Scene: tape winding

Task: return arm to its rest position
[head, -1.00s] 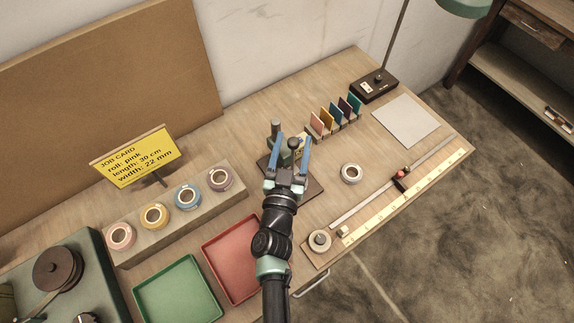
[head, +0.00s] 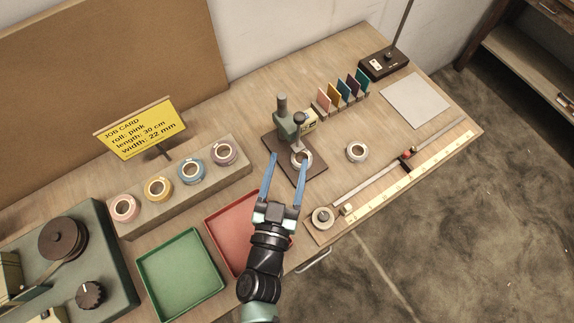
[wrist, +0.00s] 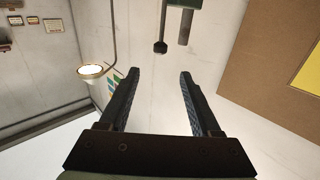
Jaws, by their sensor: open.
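My gripper (head: 287,176) is open, its two blue fingers spread apart with nothing between them. In the head view it appears in front of the red tray (head: 232,228) and below the dark base of a small green press (head: 287,126). In the wrist view the open fingers (wrist: 157,82) point at the wall, with the lever and part of the press (wrist: 160,46) at the top.
A green tray (head: 180,275) and a rack of several tape rolls (head: 190,172) are to the left. A loose roll (head: 357,151) and a ruler with a slider (head: 405,162) are to the right. A yellow job card (head: 140,128) stands behind.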

